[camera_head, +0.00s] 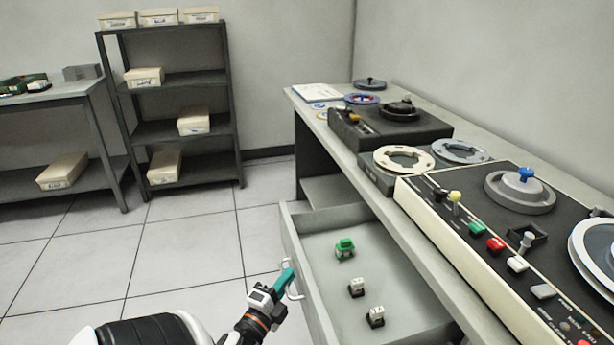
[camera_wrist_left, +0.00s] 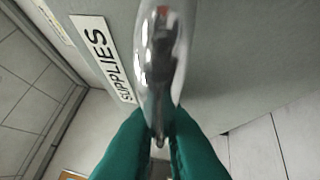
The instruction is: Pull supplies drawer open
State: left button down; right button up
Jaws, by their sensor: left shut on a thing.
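The supplies drawer (camera_head: 322,275) is a grey metal drawer that stands pulled out from under the bench, its inside open to view. In it lie a green item (camera_head: 345,248) and two small white-and-black items (camera_head: 357,287). Its chrome handle (camera_head: 298,294) is on the front panel; the handle also shows close up in the left wrist view (camera_wrist_left: 158,60), beside a SUPPLIES label (camera_wrist_left: 103,58). My left gripper (camera_head: 287,279), with teal fingers, is shut on the handle. The teal fingers fill the lower middle of the left wrist view (camera_wrist_left: 158,150). My right gripper is not in view.
The bench (camera_head: 300,100) holds tape reels and a control panel (camera_head: 500,240) with coloured buttons. A dark shelf rack (camera_head: 180,80) with several cream boxes and a side table (camera_head: 60,95) stand at the back left. The tiled floor (camera_head: 180,235) left of the drawer is clear.

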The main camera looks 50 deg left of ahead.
pick_arm(q)
jog(key=shift+s+a+r, duration=0.15)
jog(key=shift+s+a, duration=0.35)
jog(key=shift+s, duration=0.35)
jog(key=c, duration=1.8)
grip_release()
jog(key=shift+d+f, duration=0.1)
jog(key=shift+f, duration=0.1)
